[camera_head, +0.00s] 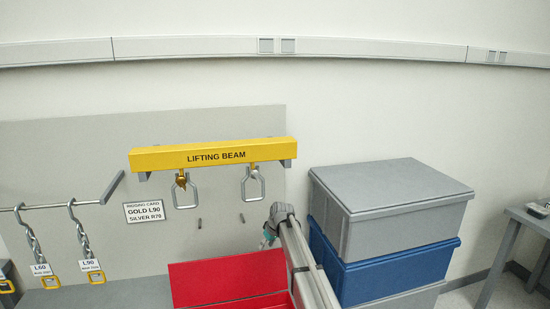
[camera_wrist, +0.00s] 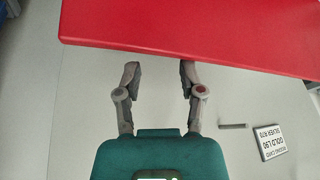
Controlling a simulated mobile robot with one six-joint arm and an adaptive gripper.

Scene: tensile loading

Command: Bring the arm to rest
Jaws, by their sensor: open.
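My gripper (camera_wrist: 160,75) is open in the wrist view, with two grey fingers apart and nothing between them. A teal part of it shows at the bottom of that view. In the head view my gripper (camera_head: 268,238) is small and partly hidden behind my grey arm, in front of the grey panel (camera_head: 60,150) and above the red bin (camera_head: 215,285). The red bin (camera_wrist: 200,30) fills the top of the wrist view, just beyond the fingertips; I cannot tell whether they touch it.
A yellow lifting beam (camera_head: 215,156) with two hanging links is above left of my gripper. A rigging card (camera_head: 150,212) is on the panel. Chains tagged L60 (camera_head: 41,269) and L90 (camera_head: 90,265) hang left. Stacked grey and blue boxes (camera_head: 385,260) stand close right of my arm.

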